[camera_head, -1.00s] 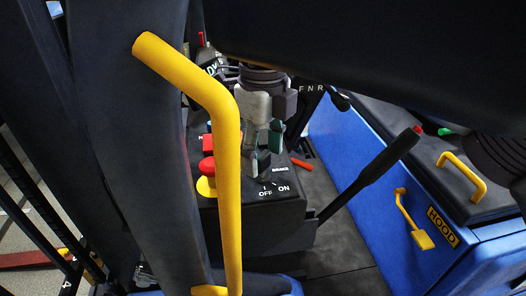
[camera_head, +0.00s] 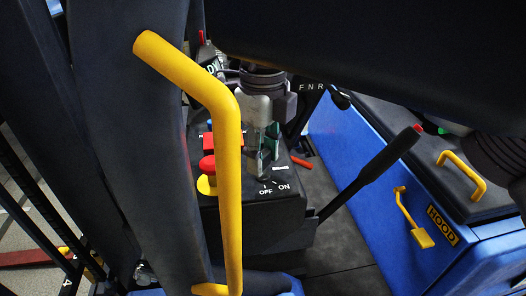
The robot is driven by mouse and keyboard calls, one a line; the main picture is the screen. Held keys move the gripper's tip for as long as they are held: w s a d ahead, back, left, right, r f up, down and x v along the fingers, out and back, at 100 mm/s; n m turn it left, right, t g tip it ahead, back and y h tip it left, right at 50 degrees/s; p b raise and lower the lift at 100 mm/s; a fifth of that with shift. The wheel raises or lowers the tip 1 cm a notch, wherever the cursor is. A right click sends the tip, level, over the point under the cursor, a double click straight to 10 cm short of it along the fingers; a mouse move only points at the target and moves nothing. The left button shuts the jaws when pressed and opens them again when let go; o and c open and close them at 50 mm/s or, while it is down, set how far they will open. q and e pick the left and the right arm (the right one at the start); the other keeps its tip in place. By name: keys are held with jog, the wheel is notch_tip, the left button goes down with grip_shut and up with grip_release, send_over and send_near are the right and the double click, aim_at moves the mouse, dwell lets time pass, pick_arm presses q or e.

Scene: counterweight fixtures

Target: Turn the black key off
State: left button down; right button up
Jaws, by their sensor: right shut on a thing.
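The black key (camera_head: 265,179) sits on the dark control panel (camera_head: 268,222), just above the white OFF and ON marks. Only a small part of it shows, below the fingertips. My right gripper (camera_head: 263,168) points down at the panel from above, its fingers close together around the key's top. The fingers hide most of the key, so its exact angle is hard to tell. My left gripper is not in view.
A red button with a yellow base (camera_head: 207,174) and a red switch (camera_head: 208,143) stand left of the key, partly behind a yellow grab bar (camera_head: 228,190). A black lever (camera_head: 370,170) rises on the right. The blue hood side (camera_head: 375,190) lies beyond.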

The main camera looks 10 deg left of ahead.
aim_at(263, 152)
jog(key=n, duration=0.4)
jog(key=shift+n, duration=0.4)
jog(key=shift+n+p, duration=0.4)
jog(key=shift+n, duration=1.5)
jog(key=o, duration=1.2)
jog(key=shift+c, duration=0.2)
jog(key=shift+r, duration=0.15)
notch_tip(263, 152, up, 12)
